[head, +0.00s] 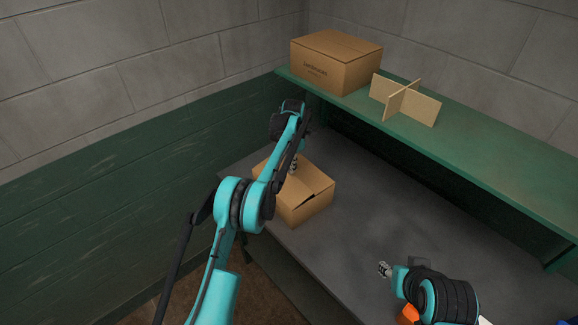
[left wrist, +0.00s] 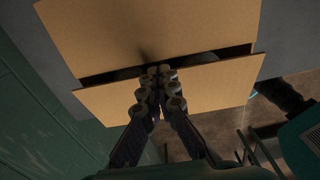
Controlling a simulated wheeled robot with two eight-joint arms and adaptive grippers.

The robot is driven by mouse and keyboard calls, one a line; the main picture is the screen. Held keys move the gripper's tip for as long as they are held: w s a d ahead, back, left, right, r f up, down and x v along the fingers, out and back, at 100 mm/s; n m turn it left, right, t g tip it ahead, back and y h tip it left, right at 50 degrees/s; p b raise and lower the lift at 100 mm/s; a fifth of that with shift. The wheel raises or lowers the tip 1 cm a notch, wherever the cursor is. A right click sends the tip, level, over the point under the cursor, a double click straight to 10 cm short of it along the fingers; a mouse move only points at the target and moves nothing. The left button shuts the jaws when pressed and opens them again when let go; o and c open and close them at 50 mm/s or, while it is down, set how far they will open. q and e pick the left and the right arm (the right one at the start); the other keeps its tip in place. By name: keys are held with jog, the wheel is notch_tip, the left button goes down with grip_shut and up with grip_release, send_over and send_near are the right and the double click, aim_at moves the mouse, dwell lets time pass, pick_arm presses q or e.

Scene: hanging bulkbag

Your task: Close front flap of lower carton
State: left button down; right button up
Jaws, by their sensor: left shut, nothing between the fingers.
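The lower carton (head: 305,209) is a brown cardboard box on the grey worktop below the green shelf. My left gripper (head: 294,166) is over its top, partly hidden by my own arm. In the left wrist view, the shut, empty fingertips (left wrist: 160,76) are over the near flap (left wrist: 208,88), close to its inner edge. Whether they touch it is unclear. A dark gap separates this flap from the broad cardboard panel (left wrist: 150,32) beyond, so the flap is not flush with it. My right gripper (head: 384,269) is above the worktop at lower right, away from the carton; its finger opening is too small to judge.
An upper carton (head: 335,62) and a crossed cardboard divider (head: 404,100) stand on the green shelf (head: 480,155). A green and grey wall is left of the lower carton. The grey worktop (head: 365,205) right of the carton is clear.

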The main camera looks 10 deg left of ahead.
pick_arm(q)
jog(key=shift+w+d+f, duration=0.15)
jog(key=shift+f, duration=0.2)
dwell(0.3)
jog(key=shift+r, duration=0.1)
jog(key=shift+r+p, duration=0.45)
jog(key=shift+r, duration=0.25)
notch_tip(320, 180, up, 6)
jog(key=r, duration=0.1)
notch_tip(320, 180, up, 5)
jog(key=m+t+h, duration=0.1)
jog(key=m, duration=1.7)
send_over(285, 177)
jog(key=f, duration=0.9)
jog(key=w+d+f, duration=0.1)
jog(key=f, duration=0.3)
jog(key=shift+w+d+f+b, duration=0.1)
jog(key=shift+f+b, duration=0.15)
jog(key=shift+b, duration=0.15)
